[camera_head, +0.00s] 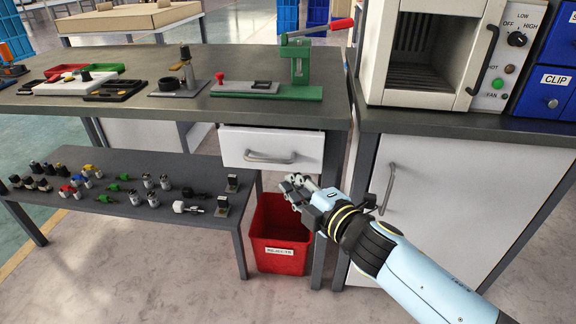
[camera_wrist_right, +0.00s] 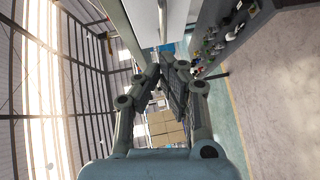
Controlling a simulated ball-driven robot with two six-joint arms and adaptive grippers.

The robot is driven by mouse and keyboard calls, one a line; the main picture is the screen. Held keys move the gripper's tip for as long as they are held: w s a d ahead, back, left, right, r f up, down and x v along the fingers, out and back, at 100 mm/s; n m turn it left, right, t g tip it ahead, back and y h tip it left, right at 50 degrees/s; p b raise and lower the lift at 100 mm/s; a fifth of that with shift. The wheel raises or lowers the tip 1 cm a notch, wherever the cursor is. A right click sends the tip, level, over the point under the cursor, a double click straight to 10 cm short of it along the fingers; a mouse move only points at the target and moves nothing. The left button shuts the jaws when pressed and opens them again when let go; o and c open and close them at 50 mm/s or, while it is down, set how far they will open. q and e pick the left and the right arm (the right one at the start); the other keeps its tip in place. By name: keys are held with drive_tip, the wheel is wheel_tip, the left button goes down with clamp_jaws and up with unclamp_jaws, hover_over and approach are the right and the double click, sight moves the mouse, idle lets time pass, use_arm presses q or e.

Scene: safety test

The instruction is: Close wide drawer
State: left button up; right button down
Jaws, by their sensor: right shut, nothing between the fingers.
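The wide drawer (camera_head: 272,150) is a white front with a grey bar handle (camera_head: 270,158), under the right end of the workbench top. In the head view its front seems to stand out a little from the bench, but how far I cannot tell. My right gripper (camera_head: 290,186) is just below and to the right of the handle, apart from it as far as I can see. It is shut and empty; its fingers (camera_wrist_right: 168,85) also show in the right wrist view. My left gripper is not in view.
A red bin (camera_head: 280,235) stands on the floor below the drawer. A low shelf (camera_head: 120,215) with several small parts is at left. A green press (camera_head: 300,65) is on the workbench (camera_head: 200,110). A white cabinet door (camera_head: 430,200) is at right, behind my right arm.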

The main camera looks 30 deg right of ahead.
sight(280, 150)
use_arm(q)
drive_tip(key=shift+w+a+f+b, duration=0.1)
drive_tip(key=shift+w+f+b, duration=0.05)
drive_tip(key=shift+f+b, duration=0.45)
use_arm(e)
drive_tip(key=w+d+f, duration=0.1)
drive_tip(key=w+d, duration=0.1)
drive_tip(key=w, duration=0.5)
drive_tip(key=shift+f, duration=0.15)
drive_tip(key=shift+s, duration=0.1)
drive_tip(key=w+d, duration=0.2)
drive_tip(key=w, duration=0.1)
drive_tip(key=shift+w+d, duration=0.15)
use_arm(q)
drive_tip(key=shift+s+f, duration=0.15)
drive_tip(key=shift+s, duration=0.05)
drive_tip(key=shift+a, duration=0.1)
